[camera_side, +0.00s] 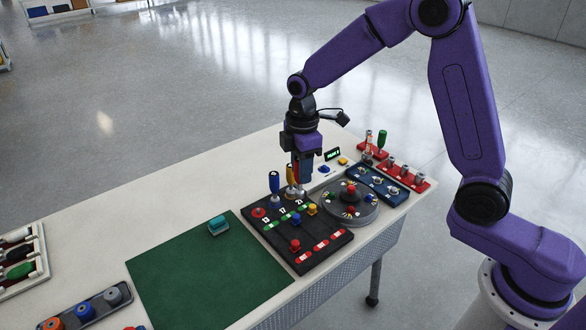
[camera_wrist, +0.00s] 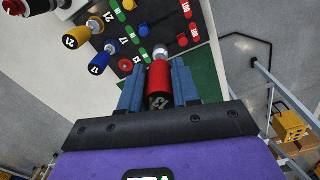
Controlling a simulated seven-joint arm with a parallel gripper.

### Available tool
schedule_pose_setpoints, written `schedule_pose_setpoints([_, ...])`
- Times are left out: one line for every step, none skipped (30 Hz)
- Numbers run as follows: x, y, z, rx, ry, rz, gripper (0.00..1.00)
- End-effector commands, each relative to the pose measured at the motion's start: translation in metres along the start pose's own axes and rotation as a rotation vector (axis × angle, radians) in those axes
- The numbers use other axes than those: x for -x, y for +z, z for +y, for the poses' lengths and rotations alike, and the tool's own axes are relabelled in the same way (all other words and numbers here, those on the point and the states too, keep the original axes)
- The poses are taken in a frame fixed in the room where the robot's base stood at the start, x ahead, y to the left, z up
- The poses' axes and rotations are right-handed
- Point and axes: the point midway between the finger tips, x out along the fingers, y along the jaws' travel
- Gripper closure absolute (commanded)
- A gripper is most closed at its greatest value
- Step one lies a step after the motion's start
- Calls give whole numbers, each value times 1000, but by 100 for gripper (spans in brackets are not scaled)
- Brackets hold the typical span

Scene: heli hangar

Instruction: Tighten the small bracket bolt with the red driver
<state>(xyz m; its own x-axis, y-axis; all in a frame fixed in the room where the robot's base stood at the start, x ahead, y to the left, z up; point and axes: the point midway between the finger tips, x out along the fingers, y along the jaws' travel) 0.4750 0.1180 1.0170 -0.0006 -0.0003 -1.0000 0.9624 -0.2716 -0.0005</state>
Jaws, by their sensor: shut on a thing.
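In the side view my gripper (camera_side: 303,182) points down at the back right edge of the dark board (camera_side: 268,232); the driver is mostly hidden there. The yellow driver (camera_side: 291,174) and blue driver (camera_side: 274,182) stand just left of it. They also show in the wrist view, yellow (camera_wrist: 97,63) and blue (camera_wrist: 76,38). I cannot tell which fitting is the small bracket bolt.
The board carries red (camera_side: 295,246), yellow (camera_side: 312,208) and blue knobs and red labels. A round grey turntable (camera_side: 352,212) and a blue tray (camera_side: 377,185) stand to the right. A green mat (camera_side: 200,280) with a teal block (camera_side: 218,226) leaves room at the left.

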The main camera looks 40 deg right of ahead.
Motion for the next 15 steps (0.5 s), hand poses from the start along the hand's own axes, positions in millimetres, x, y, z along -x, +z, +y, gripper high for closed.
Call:
schedule_pose_setpoints([-1, 9, 8, -19, 1, 0, 98])
schedule_pose_setpoints([-2, 14, 14, -30, 1, 0, 98])
schedule_pose_setpoints([-4, 23, 22, -49, 0, 0, 98])
schedule_pose_setpoints([-5, 31, 29, -64, 0, 0, 98])
schedule_pose_setpoints([-7, 39, 37, -81, 1, 0, 98])
schedule_pose_setpoints([-9, 52, 47, -103, 0, 0, 98])
schedule_pose_setpoints([-11, 62, 55, -120, 1, 0, 98])
schedule_pose_setpoints([-13, 72, 63, -138, 0, 0, 98])
schedule_pose_setpoints([-16, 86, 72, -162, 1, 0, 98])
schedule_pose_setpoints([-18, 96, 80, -178, 1, 0, 98])
schedule_pose_setpoints([-20, 107, 86, -195, 1, 0, 98])
schedule_pose_setpoints([-23, 122, 94, -218, 1, 0, 98])
schedule_pose_setpoints([-25, 133, 100, -235, 0, 0, 98])
schedule_pose_setpoints([-27, 144, 106, -252, 0, 0, 98])
schedule_pose_setpoints([-30, 160, 113, -273, 0, 0, 98])
